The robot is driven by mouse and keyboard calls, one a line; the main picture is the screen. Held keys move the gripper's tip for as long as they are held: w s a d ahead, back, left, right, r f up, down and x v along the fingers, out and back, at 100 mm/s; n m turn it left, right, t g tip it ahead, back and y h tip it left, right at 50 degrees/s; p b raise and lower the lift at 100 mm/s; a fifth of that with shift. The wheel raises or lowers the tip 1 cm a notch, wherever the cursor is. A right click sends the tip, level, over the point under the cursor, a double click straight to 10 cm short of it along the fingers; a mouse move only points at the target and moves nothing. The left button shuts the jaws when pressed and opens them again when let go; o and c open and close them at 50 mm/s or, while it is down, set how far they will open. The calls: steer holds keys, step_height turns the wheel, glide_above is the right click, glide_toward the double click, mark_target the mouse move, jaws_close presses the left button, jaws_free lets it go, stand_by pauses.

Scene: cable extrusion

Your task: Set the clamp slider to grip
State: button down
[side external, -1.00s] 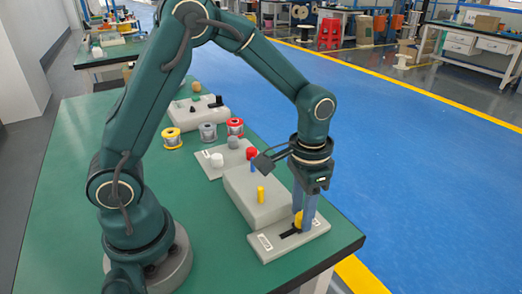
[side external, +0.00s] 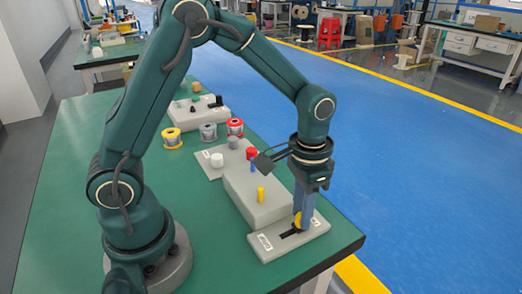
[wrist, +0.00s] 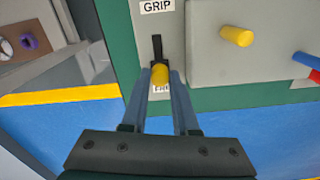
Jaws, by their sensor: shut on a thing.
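The clamp slider is a yellow knob (wrist: 160,75) in a black slot (wrist: 157,48) on a light grey plate (side external: 262,255). In the wrist view the knob is at the slot's near end, by a label partly hidden by the knob and starting "FR". The GRIP label (wrist: 157,7) is past the slot's far end. My gripper (wrist: 162,78) points down with its two blue-grey fingers shut on the yellow knob. The knob also shows beside the fingers in the side view (side external: 298,220).
A grey block with a yellow peg (side external: 261,194) stands beside the slider plate. Red and blue pegs, a white knob (side external: 217,160) and several wire spools (side external: 208,131) are farther back on the green table (side external: 100,230). The table's edge is close to the plate.

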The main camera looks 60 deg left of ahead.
mark_target(281, 237)
steer(key=shift+r, duration=0.1)
stand_by(0.7)
steer(key=shift+s, duration=2.25)
steer(key=c, duration=0.9)
jaws_free()
steer(key=shift+c, duration=0.2)
steer(key=shift+r, duration=2.5)
